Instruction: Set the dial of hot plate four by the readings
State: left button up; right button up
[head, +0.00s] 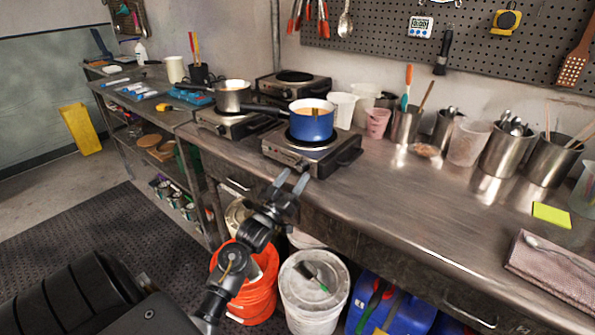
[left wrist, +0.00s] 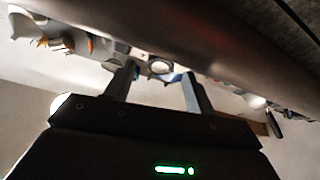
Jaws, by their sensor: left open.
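A hot plate (head: 343,163) at the front edge of the steel bench bears a blue pot (head: 312,126) with orange-brown liquid. Its dial is small and lies close beyond my fingertips; its setting is unreadable. A second hot plate (head: 207,120) to its left holds a steel saucepan (head: 232,97). A third hot plate (head: 294,86) behind is bare. I cannot tell which is number four. My left gripper (head: 292,181) is open and empty, just in front of the blue pot's hot plate. Its spread fingers (left wrist: 157,88) show in the left wrist view. My right gripper is not seen.
A timer (head: 419,27) with unreadable digits hangs on the pegboard. Cups and steel canisters (head: 507,150) line the bench's back. A yellow note (head: 551,215) and a folded cloth (head: 555,268) lie right. Orange (head: 262,300) and white buckets (head: 312,300) stand below. The bench's front middle is clear.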

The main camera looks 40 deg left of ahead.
aim_at(302, 167)
pick_arm(q)
jog(key=shift+x, duration=0.95)
jog(key=shift+w+r, duration=0.1)
jog(key=shift+w, duration=0.2)
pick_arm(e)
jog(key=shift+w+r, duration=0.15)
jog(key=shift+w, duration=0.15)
pick_arm(q)
jog(key=shift+c, duration=0.4)
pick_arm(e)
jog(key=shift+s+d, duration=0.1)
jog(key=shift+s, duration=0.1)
pick_arm(q)
jog(key=c, duration=0.9)
